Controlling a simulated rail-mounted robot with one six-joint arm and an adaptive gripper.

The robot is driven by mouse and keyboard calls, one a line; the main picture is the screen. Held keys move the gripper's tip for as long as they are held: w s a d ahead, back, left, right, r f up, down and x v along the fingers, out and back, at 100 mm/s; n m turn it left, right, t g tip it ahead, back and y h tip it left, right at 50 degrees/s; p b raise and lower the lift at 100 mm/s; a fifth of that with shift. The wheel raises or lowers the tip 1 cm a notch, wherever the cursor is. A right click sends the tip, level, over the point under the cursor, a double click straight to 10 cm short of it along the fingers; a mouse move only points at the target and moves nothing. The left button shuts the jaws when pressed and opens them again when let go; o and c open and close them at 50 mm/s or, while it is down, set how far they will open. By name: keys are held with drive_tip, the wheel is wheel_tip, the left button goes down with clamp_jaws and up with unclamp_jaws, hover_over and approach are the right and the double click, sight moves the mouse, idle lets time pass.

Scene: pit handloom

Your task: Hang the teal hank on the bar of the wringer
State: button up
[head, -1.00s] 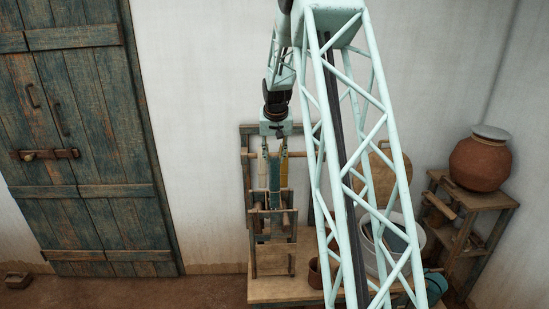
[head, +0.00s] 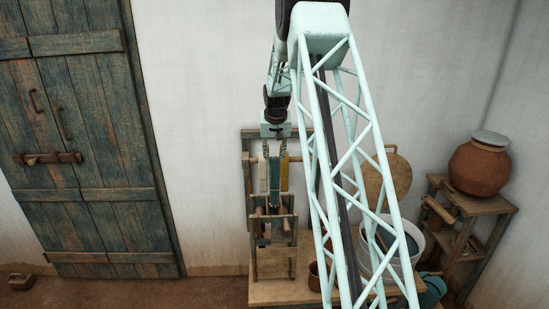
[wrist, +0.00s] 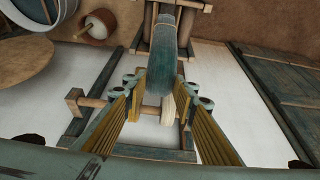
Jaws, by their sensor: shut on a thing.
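The teal hank (head: 275,172) hangs under my gripper (head: 274,186) in the head view, in front of the wooden wringer frame (head: 247,185). In the wrist view my gripper (wrist: 161,88) has its yellow-ribbed fingers on either side of the teal hank (wrist: 161,62), shut on it. The wringer's bar (wrist: 92,102) runs across behind the fingers in the wrist view, partly hidden by them. A pale cream piece (wrist: 168,106) shows beside the hank near the bar. I cannot tell whether the hank touches the bar.
The wringer stands on a wooden bench (head: 285,293). A shelf (head: 492,203) with a clay jar (head: 480,166) stands at the far right. My arm's truss hides part of the bench.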

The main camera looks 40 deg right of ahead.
drive_tip(key=shift+w+d+r, duration=0.1)
drive_tip(key=shift+w+d, duration=0.25)
drive_tip(key=shift+w, duration=0.05)
drive_tip(key=shift+f+b, duration=1.35)
drive_tip(key=shift+f, duration=4.3)
drive_tip(key=shift+f+b, duration=3.6)
drive_tip(key=shift+f, duration=2)
drive_tip(key=o, duration=0.9)
drive_tip(key=shift+o, duration=0.6)
drive_tip(key=shift+o, duration=1.4)
